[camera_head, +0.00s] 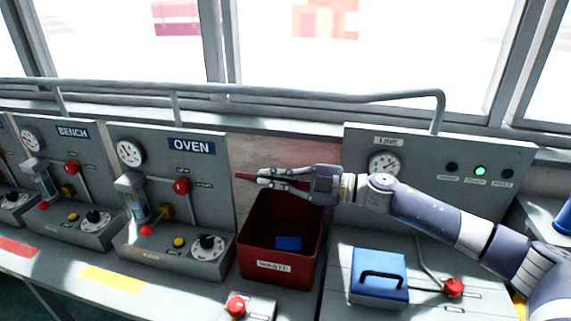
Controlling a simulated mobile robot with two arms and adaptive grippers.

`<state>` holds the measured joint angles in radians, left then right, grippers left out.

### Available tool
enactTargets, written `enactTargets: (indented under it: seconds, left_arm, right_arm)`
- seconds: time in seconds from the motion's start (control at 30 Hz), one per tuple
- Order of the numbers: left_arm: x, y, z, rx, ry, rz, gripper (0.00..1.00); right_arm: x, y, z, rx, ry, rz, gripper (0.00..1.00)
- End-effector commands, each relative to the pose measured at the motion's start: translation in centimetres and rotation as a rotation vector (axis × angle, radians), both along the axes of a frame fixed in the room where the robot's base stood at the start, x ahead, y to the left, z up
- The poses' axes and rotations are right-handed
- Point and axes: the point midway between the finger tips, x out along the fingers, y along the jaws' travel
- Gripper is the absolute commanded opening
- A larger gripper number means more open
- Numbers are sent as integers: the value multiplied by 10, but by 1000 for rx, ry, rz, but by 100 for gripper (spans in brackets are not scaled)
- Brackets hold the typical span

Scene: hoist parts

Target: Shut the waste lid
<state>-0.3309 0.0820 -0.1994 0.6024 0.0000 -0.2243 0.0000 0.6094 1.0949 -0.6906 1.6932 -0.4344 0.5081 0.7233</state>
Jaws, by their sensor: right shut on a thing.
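The red waste bin (278,266), with a white label on its front, stands open on the counter between the oven panel and the line panel. Its dark inside shows, with a small blue thing (288,243) in it. My right gripper (266,178) is above the bin's back part, reaching in from the right. It is shut on a thin red piece (244,176) that sticks out left past the fingertips. This looks like part of the waste lid, but the fingers hide much of it. My left gripper is not in view.
The oven panel (210,168) with gauge and knobs stands left of the bin. A blue box with a black handle (379,290) and a red knob (453,288) are to the right. A red button (236,306) sits in front. A grey rail (300,94) runs behind.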

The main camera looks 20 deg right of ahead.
Motion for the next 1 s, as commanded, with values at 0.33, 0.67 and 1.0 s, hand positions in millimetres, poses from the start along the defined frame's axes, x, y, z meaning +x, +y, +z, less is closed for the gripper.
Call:
enactTargets:
  seconds: [0.33, 0.67, 1.0]
  left_arm:
    - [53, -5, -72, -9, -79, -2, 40]
    - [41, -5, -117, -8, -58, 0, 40]
    - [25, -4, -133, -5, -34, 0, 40]
  right_arm:
    - [-38, 32, -84, -187, -256, 8, 0]
    - [-51, 42, -133, -310, -419, 4, 0]
    - [-54, 44, -150, -359, -484, 3, 0]
